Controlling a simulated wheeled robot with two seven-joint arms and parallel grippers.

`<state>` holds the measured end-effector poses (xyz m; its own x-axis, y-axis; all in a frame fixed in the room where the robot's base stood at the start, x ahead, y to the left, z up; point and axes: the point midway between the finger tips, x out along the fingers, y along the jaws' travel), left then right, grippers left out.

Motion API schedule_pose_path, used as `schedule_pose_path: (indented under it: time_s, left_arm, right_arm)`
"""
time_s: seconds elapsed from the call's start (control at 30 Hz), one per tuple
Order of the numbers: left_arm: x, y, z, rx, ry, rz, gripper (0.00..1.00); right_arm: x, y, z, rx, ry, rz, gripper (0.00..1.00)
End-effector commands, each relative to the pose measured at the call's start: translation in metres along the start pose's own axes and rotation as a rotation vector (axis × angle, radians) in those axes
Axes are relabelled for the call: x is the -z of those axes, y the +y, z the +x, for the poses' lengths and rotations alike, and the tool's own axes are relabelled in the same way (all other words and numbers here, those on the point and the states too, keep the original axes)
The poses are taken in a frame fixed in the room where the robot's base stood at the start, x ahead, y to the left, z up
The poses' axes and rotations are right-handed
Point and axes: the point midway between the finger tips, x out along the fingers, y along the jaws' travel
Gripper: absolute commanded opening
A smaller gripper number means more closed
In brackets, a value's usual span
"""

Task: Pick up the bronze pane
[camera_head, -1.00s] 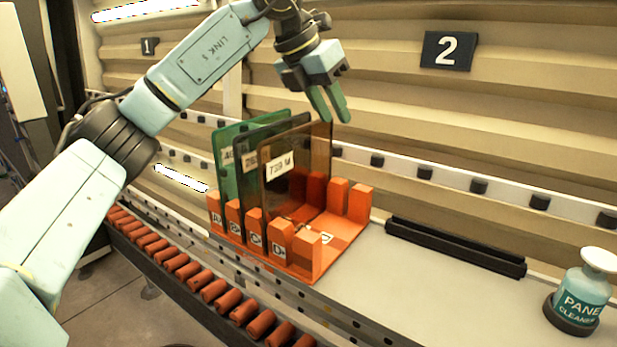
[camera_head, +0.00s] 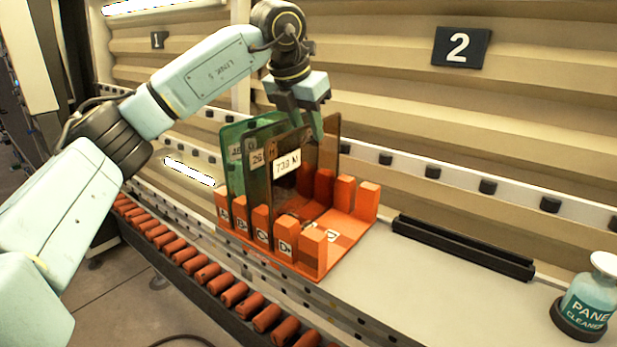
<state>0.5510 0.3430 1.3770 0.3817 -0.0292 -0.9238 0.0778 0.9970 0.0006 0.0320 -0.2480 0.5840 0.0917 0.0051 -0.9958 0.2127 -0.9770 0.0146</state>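The bronze pane (camera_head: 327,152) is a brown see-through sheet with a white label on its near part. It stands upright in the right-hand occupied slot of an orange rack (camera_head: 350,234). A dark grey pane (camera_head: 259,180) and a green pane (camera_head: 236,128) stand to its left in the same rack. My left gripper (camera_head: 306,122) points down at the bronze pane's top edge, with a gap between its green fingers. The fingertips overlap the panes' upper edges in the picture; whether they touch the glass is unclear. My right gripper is out of view.
A black slotted bar (camera_head: 462,248) lies on the pale worktop right of the rack. A pane cleaner bottle (camera_head: 588,300) stands at the far right. A rail with black pegs (camera_head: 437,172) runs behind, below a ribbed wall. Orange rollers (camera_head: 208,273) line the front.

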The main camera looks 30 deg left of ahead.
Motion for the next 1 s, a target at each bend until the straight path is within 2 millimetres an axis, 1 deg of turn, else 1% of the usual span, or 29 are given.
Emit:
schedule_pose_path:
  time_s: [0.03,0.13,0.27,1.0]
  left_arm:
    - [0.001,0.001,0.008,-0.002,0.005,-0.001,0.31]
    - [0.001,0.001,0.022,-0.001,0.003,0.000,0.31]
    - [0.001,0.000,0.032,0.000,0.001,0.000,0.31]
    - [0.003,0.000,0.037,0.001,0.000,0.001,0.31]
  right_arm:
    - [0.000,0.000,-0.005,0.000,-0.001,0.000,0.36]
    - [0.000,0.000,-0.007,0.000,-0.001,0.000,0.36]
    - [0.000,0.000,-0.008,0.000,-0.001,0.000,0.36]
    - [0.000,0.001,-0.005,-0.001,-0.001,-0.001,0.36]
